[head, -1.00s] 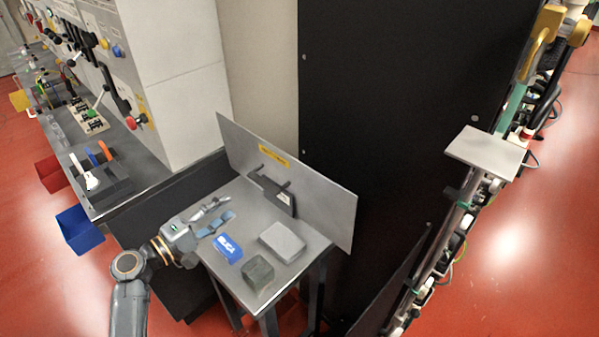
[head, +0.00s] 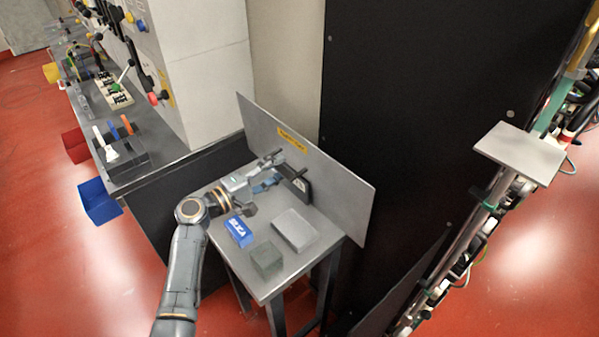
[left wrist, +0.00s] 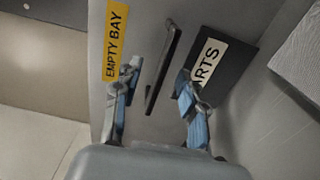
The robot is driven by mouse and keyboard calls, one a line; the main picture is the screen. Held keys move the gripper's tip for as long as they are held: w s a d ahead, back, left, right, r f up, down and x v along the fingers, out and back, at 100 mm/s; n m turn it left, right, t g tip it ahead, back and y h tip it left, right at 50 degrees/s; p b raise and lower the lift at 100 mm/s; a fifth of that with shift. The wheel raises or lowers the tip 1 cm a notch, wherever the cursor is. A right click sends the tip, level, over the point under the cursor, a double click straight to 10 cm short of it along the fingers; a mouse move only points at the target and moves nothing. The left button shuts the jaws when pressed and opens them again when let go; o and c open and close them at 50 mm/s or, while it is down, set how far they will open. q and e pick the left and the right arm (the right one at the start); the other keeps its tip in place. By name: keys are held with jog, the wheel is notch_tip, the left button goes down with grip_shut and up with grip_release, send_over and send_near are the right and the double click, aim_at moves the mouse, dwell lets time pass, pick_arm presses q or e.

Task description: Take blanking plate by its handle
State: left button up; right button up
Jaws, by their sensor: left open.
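The blanking plate (head: 340,190) is a large grey sheet with a yellow label, standing upright at the back of a small metal table. The label reads "EMPTY BAY" in the left wrist view, where the plate (left wrist: 205,20) fills the middle. Its handle (left wrist: 163,68) is a dark bar on the plate's face. My left gripper (head: 274,172) is open in front of the plate. In the left wrist view its blue-padded fingers (left wrist: 157,80) lie on either side of the handle, not closed on it. Whether they touch the plate cannot be told. My right gripper is not in view.
A black parts box (head: 299,187) stands by the plate, close to the right finger in the wrist view. The table (head: 238,264) also holds a blue silica packet (head: 239,231), a grey box (head: 294,229) and a dark block (head: 267,260). A black cabinet (head: 405,110) stands behind.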

pick_arm(q)
jog(key=shift+w+d, duration=0.4)
jog(key=shift+w+d+b, duration=0.25)
jog(key=shift+b, duration=0.1)
dwell(0.4)
jog(key=shift+w+d, duration=0.15)
dwell(0.4)
jog(key=c, duration=0.9)
jog(key=shift+r, duration=0.25)
